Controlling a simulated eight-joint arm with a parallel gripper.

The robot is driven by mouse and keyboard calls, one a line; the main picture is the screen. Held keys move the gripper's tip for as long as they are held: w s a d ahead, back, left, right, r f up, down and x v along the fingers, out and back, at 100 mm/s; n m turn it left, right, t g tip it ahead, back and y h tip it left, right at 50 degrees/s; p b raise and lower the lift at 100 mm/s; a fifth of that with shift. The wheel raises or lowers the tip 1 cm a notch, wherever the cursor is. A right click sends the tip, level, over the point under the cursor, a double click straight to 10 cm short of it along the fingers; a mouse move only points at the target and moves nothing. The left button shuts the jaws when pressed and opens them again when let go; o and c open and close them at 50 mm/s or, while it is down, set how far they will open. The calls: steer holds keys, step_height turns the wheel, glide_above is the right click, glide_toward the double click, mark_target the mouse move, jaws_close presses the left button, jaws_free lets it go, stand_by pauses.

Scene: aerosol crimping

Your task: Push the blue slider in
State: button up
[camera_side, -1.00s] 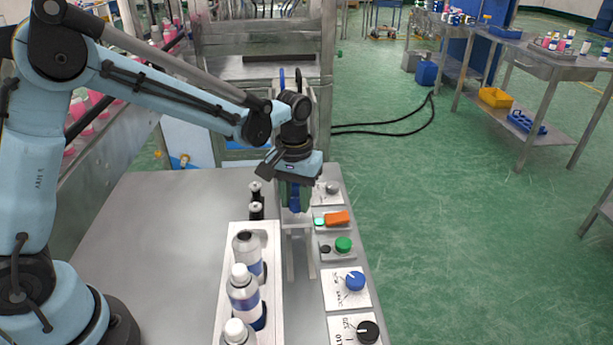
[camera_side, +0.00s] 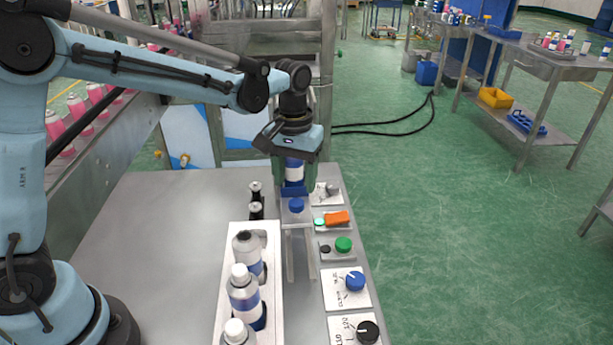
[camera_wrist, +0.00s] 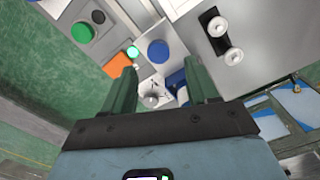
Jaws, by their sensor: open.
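The blue slider knob (camera_side: 296,205) is on a small carriage at the far end of two pale rails (camera_side: 289,255). The knob also shows in the wrist view (camera_wrist: 158,51) as a round blue disc on a pale plate. A white and blue can (camera_side: 294,172) stands upright just behind the knob, partly hidden by my gripper. My gripper (camera_side: 294,187) points down over this spot, its green fingers open on either side of the can. In the wrist view the fingertips (camera_wrist: 163,70) are apart, with the knob ahead of them. I cannot tell whether a finger touches anything.
A white rack (camera_side: 229,285) with several bottles stands left of the rails. Right of the rails are an orange switch (camera_side: 337,218), a green button (camera_side: 343,244) and a blue dial (camera_side: 355,281). The table's left side is clear.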

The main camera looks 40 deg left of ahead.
step_height(320, 180, up, 7)
stand_by(0.3)
steer(key=s+a+f+m+t, duration=0.1)
steer(key=s+a+m+t, duration=0.1)
steer(key=s, duration=0.5)
steer(key=s+a+f+m+t, duration=0.1)
steer(key=s+a+t, duration=0.2)
steer(key=s+t, duration=0.2)
steer(key=shift+s+f+m, duration=0.35)
steer(key=shift+s+m, duration=0.05)
steer(key=shift+s, duration=0.65)
